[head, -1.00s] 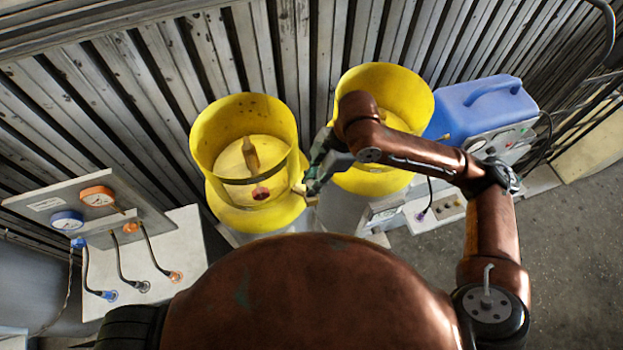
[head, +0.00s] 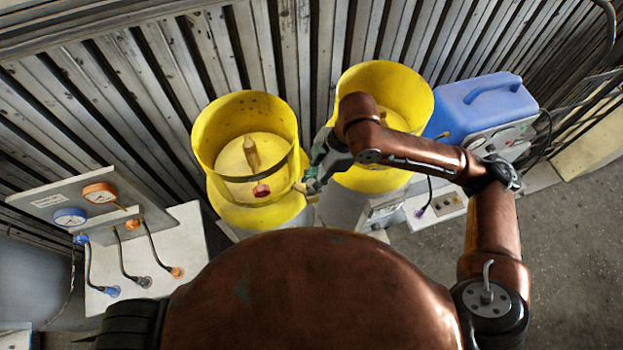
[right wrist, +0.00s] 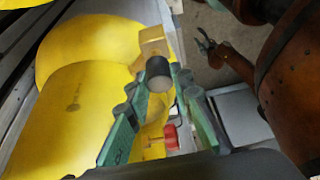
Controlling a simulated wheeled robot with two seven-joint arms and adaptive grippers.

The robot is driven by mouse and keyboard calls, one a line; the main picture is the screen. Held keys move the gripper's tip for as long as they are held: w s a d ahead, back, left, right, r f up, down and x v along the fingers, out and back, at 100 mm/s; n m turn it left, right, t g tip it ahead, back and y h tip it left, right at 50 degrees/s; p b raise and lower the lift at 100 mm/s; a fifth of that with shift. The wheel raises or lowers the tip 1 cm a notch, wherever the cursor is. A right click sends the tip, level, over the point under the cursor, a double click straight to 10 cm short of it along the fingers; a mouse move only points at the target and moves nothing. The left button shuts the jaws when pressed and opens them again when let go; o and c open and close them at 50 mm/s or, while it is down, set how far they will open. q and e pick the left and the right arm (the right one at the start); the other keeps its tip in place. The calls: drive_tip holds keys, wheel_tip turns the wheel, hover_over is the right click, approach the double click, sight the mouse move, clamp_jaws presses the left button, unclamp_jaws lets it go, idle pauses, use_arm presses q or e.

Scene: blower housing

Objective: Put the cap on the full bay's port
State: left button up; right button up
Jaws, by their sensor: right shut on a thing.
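My right gripper (head: 307,186) is at the right front side of the left yellow-collared cylinder (head: 245,120). In the right wrist view its green fingers (right wrist: 160,82) are closed on a short dark cylindrical piece with a grey end (right wrist: 160,73), which I take as the cap. A brass-coloured block (right wrist: 153,45) lies just beyond it; I cannot tell whether it is part of the held piece or of a port. A red knob (right wrist: 171,137) shows between the fingers, and a red knob (head: 261,190) shows at the left cylinder.
A second yellow-collared cylinder (head: 405,90) stands to the right, partly behind my arm. A blue jerrycan (head: 485,103) is beyond it. A gauge panel (head: 50,202) with hoses stands at the left. A ribbed metal wall (head: 330,40) closes the back. Floor is clear at the right.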

drive_tip(key=shift+f+b, duration=0.55)
drive_tip(key=shift+f, duration=0.7)
drive_tip(key=o, duration=1)
drive_tip(key=shift+r, duration=0.1)
drive_tip(key=v, duration=1.1)
drive_tip(key=shift+w+d+r, duration=0.1)
drive_tip(key=shift+d+r, duration=0.15)
drive_tip(key=shift+r, duration=0.1)
